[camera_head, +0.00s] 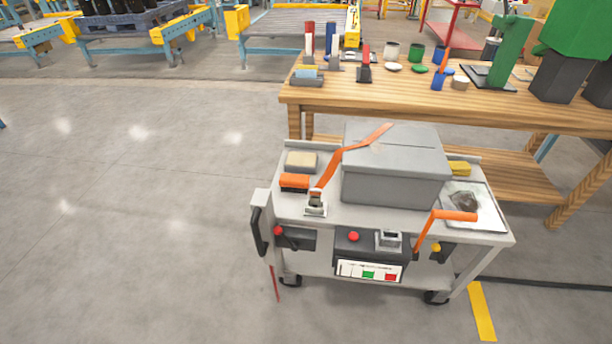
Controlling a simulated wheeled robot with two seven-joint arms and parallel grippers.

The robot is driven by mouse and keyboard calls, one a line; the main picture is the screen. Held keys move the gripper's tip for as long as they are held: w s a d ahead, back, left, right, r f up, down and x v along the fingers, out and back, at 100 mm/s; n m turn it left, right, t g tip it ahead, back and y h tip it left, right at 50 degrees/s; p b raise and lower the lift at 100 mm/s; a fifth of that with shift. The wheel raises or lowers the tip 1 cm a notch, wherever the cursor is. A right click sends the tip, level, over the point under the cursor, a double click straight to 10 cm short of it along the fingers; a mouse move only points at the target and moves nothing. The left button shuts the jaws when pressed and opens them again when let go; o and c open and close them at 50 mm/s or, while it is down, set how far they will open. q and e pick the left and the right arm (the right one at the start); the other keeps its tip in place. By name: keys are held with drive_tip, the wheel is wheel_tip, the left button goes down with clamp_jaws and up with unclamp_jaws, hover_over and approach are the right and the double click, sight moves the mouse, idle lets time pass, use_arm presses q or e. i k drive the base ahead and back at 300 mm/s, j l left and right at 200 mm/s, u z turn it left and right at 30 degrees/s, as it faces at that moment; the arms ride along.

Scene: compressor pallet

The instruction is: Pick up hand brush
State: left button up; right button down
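An orange block with a dark underside (295,182) lies on the left of the grey cart's top (390,222); it looks like the hand brush, but it is small and I cannot be sure. It sits in front of a beige-topped block (301,161) and left of a large grey box (394,172). A long orange handle (330,174) runs up beside and over the box from a metal piece (316,203). Neither of my grippers is in view.
A wooden workbench (440,98) with bottles, pots and green equipment stands behind the cart. A cranked orange handle (453,215) rises at the cart's front right, by a control panel (369,257). The floor at left is clear. Conveyors (135,23) stand far back.

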sight(289, 181)
drive_tip(key=i+j+z, duration=0.45)
drive_tip(key=j+z, duration=0.25)
drive_tip(key=j, duration=0.15)
drive_tip(key=i+j+z, duration=0.1)
drive_tip(key=j+z, duration=0.3)
drive_tip(key=j, duration=0.15)
drive_tip(key=j+z, duration=0.35)
drive_tip(key=j, duration=0.2)
drive_tip(key=j+z, duration=0.35)
drive_tip(key=j, duration=0.25)
drive_tip(key=i, duration=0.05)
